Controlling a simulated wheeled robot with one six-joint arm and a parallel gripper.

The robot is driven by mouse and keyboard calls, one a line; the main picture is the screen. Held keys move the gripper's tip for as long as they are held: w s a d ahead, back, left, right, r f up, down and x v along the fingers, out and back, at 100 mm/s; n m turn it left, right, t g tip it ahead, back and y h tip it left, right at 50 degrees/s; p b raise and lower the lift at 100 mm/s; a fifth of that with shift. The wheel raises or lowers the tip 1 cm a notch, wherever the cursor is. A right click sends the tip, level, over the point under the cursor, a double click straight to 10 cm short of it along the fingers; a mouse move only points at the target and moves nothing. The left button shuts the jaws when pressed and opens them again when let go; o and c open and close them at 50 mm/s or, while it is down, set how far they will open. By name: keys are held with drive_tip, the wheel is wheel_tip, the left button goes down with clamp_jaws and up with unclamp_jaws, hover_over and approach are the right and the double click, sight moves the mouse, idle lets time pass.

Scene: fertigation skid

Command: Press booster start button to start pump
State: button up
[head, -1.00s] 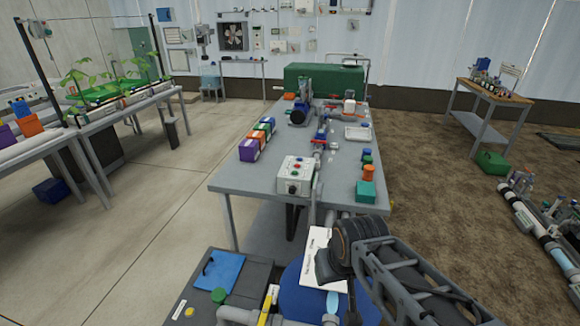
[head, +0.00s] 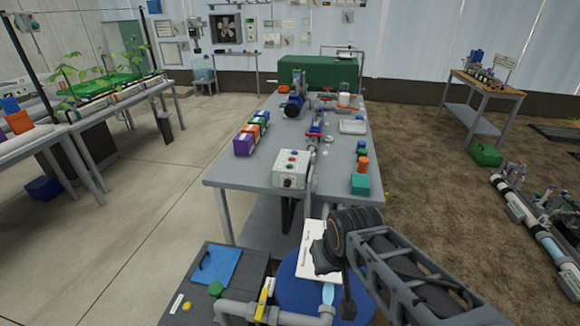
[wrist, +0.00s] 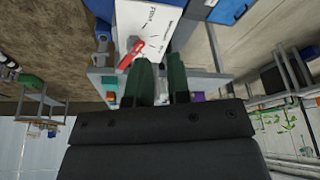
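A pale control box (head: 288,170) with small coloured buttons on top sits at the near end of the grey table (head: 235,174). Red, green and blue spots show on it, but labels are too small to read, so I cannot tell which is booster start. My arm reaches in from the lower right in the head view, its dark wrist short of the table's near edge. In the wrist view my gripper (wrist: 161,62) shows two dark green fingers apart, with nothing held between them. The fingers are not clear in the head view.
A white label card (head: 314,250) and a blue round lid (head: 292,285) lie under my arm. Pipes and a grey cabinet with a blue panel (head: 216,265) stand at the near front. Purple, orange and green boxes (head: 243,143) line the table's left edge. Concrete floor at left is open.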

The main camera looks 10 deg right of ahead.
clamp_jaws()
idle(1.1)
